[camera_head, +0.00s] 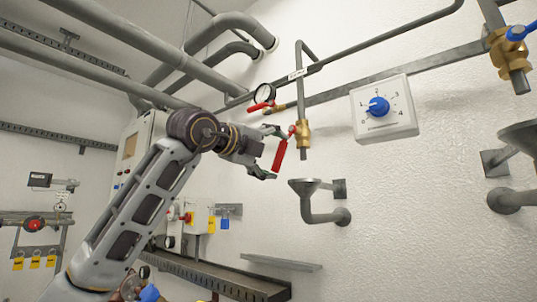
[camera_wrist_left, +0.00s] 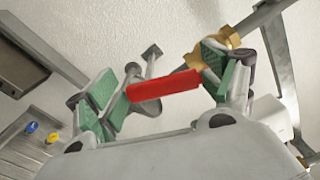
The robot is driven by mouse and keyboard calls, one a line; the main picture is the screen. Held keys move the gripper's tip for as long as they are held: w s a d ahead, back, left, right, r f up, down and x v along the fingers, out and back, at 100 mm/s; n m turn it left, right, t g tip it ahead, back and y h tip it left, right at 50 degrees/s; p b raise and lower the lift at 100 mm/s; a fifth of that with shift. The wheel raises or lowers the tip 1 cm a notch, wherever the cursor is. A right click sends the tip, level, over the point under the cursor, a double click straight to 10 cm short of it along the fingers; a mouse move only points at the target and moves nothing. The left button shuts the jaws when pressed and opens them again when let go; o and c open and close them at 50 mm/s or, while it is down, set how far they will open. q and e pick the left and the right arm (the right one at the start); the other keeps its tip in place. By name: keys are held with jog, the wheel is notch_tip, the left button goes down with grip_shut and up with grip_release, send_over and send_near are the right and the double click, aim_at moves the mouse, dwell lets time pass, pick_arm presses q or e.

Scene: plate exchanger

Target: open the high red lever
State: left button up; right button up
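A red lever (camera_head: 279,155) hangs steeply down, tilted to the left, from a brass valve (camera_head: 303,130) on a vertical grey pipe. My left gripper (camera_head: 268,152) is open at the lever, one finger above and one below in the head view. In the left wrist view the red lever (camera_wrist_left: 163,86) lies across the gap between the green-padded fingers. Its right end is close to the right finger, by the brass valve (camera_wrist_left: 218,40); I cannot tell if they touch. My right gripper is out of view.
A second red handle (camera_head: 260,106) sits below a round gauge (camera_head: 264,93), just above my left gripper. A grey funnel drain (camera_head: 310,187) stands below the valve. A white box with a blue dial (camera_head: 378,107) is to the right. A grey shelf (camera_head: 281,262) is lower down.

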pick_arm(q)
jog(key=shift+o, duration=0.6)
jog(key=shift+w+d+f, duration=0.25)
jog(key=shift+d, duration=0.15)
jog(key=shift+a, duration=0.1)
jog(key=shift+s+a+r, duration=0.1)
jog(key=shift+s+a, duration=0.05)
jog(key=shift+s, duration=0.05)
jog(key=v, duration=1.2)
